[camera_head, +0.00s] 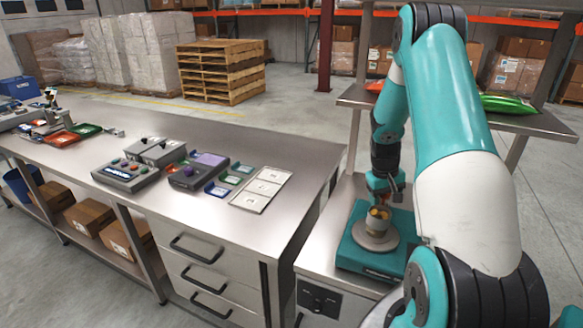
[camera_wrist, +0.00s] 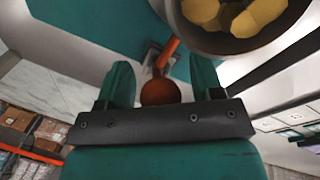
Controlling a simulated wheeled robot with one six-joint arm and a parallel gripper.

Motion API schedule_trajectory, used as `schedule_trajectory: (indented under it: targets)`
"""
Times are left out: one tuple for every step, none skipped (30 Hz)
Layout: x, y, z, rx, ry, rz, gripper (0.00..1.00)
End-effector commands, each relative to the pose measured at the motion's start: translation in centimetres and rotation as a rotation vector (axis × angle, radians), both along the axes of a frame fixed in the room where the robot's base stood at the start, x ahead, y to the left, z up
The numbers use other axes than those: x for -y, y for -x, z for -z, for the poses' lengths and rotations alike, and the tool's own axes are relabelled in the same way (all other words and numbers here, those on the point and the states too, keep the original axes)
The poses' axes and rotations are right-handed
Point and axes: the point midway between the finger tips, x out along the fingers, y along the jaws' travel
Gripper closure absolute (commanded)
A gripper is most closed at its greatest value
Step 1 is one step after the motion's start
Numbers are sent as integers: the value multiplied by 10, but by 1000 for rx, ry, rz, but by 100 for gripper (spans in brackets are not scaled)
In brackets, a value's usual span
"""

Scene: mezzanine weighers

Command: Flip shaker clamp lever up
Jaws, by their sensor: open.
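The shaker (camera_head: 358,250) is a teal box with a round grey plate (camera_head: 375,240) on top, on the right bench. A metal cup (camera_wrist: 240,46) with yellow lumps stands on the plate. In the wrist view the clamp lever (camera_wrist: 169,50) is an orange bar ending in a round orange-red knob (camera_wrist: 160,92). My gripper (camera_wrist: 163,75) is open, with one teal finger on each side of the knob. I cannot tell whether either finger touches it. In the head view my gripper (camera_head: 384,190) is just above and behind the cup, and the lever is mostly hidden.
A shelf (camera_head: 520,122) with a green bag (camera_head: 508,104) hangs behind my arm. The long steel bench (camera_head: 280,150) at left carries control boxes (camera_head: 128,172), small trays and a white card panel (camera_head: 262,188). A gap separates the benches.

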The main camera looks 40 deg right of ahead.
Motion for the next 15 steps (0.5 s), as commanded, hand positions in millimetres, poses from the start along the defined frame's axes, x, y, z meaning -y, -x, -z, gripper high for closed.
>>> schedule_trajectory:
  targets:
    - [4,4,-1,6,11,8,40]
    - [3,3,-5,7,12,7,40]
    - [3,3,-9,7,12,8,40]
    - [3,3,-12,7,12,9,40]
    - [2,2,-15,7,12,8,40]
    - [1,2,-19,7,12,8,40]
    - [0,1,-22,7,12,7,40]
    - [0,1,-25,6,10,7,40]
    - [-1,0,-30,7,12,6,40]
    - [-2,-1,-33,7,11,5,40]
    - [-3,-1,-36,6,10,5,40]
    - [-4,-2,-42,8,11,5,40]
    - [-5,-2,-47,8,11,5,40]
    - [-5,-3,-51,8,11,5,40]
    - [-7,-3,-57,8,11,5,40]
